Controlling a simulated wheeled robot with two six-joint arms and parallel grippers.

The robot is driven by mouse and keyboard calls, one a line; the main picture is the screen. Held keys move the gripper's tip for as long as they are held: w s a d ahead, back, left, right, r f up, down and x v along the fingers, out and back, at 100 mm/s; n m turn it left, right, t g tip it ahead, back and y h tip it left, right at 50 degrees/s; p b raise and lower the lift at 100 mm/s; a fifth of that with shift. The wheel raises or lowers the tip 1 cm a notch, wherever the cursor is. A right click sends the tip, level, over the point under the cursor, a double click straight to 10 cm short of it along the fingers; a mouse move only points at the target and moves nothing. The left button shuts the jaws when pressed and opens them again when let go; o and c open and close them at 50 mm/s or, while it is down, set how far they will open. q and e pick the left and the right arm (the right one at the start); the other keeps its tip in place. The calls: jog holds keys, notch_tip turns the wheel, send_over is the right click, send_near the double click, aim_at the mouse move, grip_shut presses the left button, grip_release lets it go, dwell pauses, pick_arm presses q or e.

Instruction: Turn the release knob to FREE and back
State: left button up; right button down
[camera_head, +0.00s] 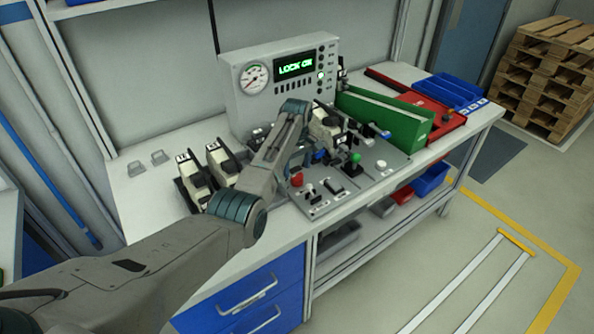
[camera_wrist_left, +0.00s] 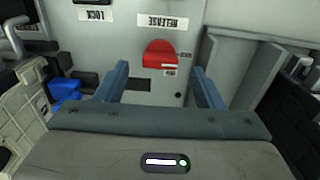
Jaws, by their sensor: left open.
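The release knob (camera_wrist_left: 160,53) is a red, rounded handle on a grey panel in the left wrist view. A RELEASE label (camera_wrist_left: 163,20) stands beside it, upside down in that view. My left gripper (camera_wrist_left: 160,70) is open, its two blue-grey fingers apart on either side of the knob's picture position. I cannot tell the remaining height to the knob, and I see no contact. A red knob also shows on the bench panel in the head view (camera_head: 297,180), near my left wrist. My arm hides much of the gripper there. My right gripper is not in view.
A console (camera_head: 282,80) with a gauge and a display reading LOCK OK stands behind. Cream-coloured clamp units (camera_head: 193,180) are at left of my arm. A green box (camera_head: 385,120), a red tray (camera_head: 440,118) and blue bins (camera_head: 447,92) stand at right. The floor in front is open.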

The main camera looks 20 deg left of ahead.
aim_at(297, 175)
pick_arm(q)
notch_tip(297, 175, down, 2)
jog(key=shift+f, duration=0.55)
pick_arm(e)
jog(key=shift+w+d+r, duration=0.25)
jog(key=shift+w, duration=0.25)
pick_arm(q)
jog(key=shift+c, duration=0.2)
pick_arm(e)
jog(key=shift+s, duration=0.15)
pick_arm(q)
jog(key=c, duration=0.9)
jog(key=shift+c, duration=0.2)
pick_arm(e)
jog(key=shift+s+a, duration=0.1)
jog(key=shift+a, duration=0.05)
